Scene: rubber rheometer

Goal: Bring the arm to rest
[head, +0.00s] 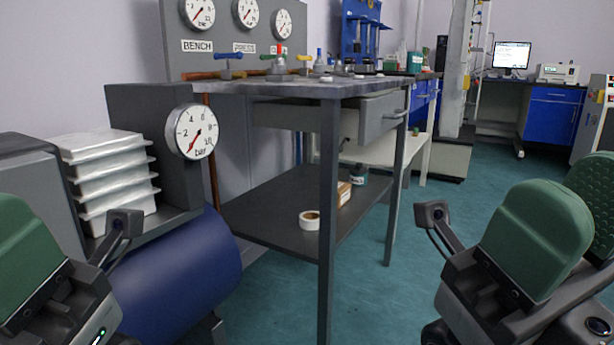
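My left arm (50,275) shows at the lower left, with a green padded cover and a small dark block on a stalk. My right arm (525,250) shows at the lower right with the same kind of cover and stalk. The two arms are apart, with open floor and a bench leg between them. No gripper fingers show on either arm, so I cannot see whether they hold anything. Both arms run out of the frame at the bottom.
A grey bench (340,88) with a lower shelf stands ahead; a tape roll (310,220) lies on that shelf. A blue tank (185,275), a pressure gauge (194,132) and stacked white packs (108,178) are close by my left arm. Teal floor (400,290) is clear at centre right.

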